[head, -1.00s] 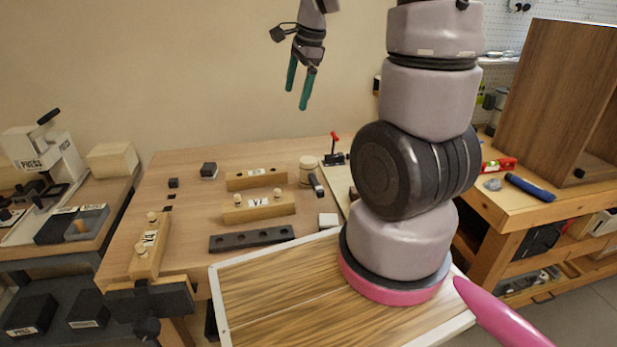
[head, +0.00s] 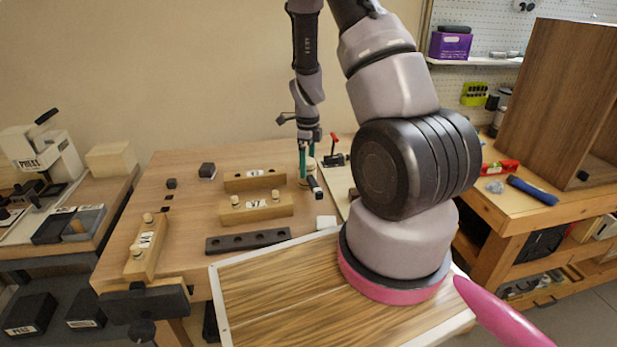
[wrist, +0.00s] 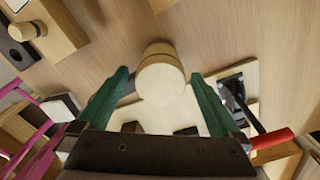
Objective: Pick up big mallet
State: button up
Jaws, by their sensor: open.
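The big mallet (head: 308,180) lies on the wooden bench; its pale cylindrical head stands on end and its dark handle points toward the front. In the wrist view, the mallet head (wrist: 161,80) shows between the two green fingers, with a gap on each side. A little of the dark handle shows beside the left finger, which hides the rest. My gripper (head: 306,160) is open and points down over the mallet head. Its fingers partly cover the head in the head view. I cannot tell how far the fingertips are above the bench.
A toggle clamp with a red handle (head: 334,145) stands close to the right of the mallet. Wooden blocks with pegs (head: 256,208) and a dark bar with holes (head: 248,241) lie to the left. A small white block (head: 326,222) lies in front.

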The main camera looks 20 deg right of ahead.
notch_tip(320, 180, down, 5)
jog(key=shift+w+a+f, duration=0.1)
jog(key=shift+w+f, duration=0.05)
jog(key=c, duration=1.5)
notch_tip(320, 180, up, 10)
jog(key=shift+c, duration=0.2)
jog(key=o, duration=0.8)
grip_shut()
jog(key=shift+a, duration=0.15)
